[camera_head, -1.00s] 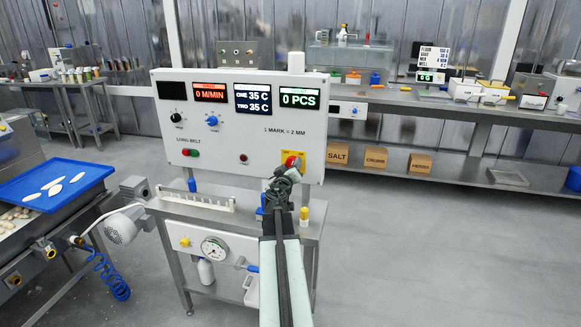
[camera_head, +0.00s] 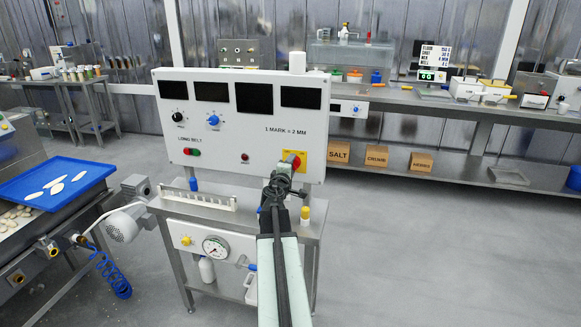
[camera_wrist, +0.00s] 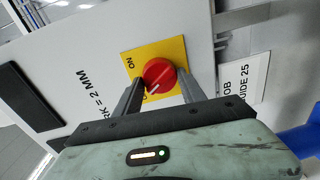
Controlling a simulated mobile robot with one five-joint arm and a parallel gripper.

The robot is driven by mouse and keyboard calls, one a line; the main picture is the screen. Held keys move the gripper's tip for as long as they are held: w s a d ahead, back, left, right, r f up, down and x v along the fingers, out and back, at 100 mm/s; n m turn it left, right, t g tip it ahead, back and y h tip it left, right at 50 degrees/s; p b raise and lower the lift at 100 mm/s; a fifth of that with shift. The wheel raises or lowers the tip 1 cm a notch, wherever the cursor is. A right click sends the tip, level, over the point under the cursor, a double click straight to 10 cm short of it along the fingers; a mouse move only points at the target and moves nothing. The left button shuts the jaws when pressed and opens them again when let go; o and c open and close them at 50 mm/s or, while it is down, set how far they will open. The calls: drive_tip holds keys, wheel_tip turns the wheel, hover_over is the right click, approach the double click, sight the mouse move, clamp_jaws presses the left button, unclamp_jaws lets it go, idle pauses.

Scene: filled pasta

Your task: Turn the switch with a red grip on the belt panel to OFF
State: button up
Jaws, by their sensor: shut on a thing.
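The belt panel (camera_head: 245,141) is a white board with four dark displays, knobs and buttons. Its switch with a red grip (camera_wrist: 160,72) sits on a yellow plate (camera_wrist: 133,54) at the panel's lower right in the head view. In the wrist view, my gripper (camera_wrist: 161,78) has its fingers on both sides of the red grip and is shut on it. The white mark on the grip points down-left, toward a label mostly hidden by the left finger. The ON label (camera_wrist: 130,63) is clear of the mark. In the head view, my gripper partly covers the switch.
A blue tray (camera_head: 95,174) is at left.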

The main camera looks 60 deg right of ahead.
drive_tip(key=shift+n, duration=1.2)
drive_tip(key=shift+s+d, duration=0.1)
drive_tip(key=o, duration=1.4)
drive_tip(key=shift+c, duration=0.2)
drive_tip(key=v, duration=0.7)
drive_tip(key=shift+a, duration=0.45)
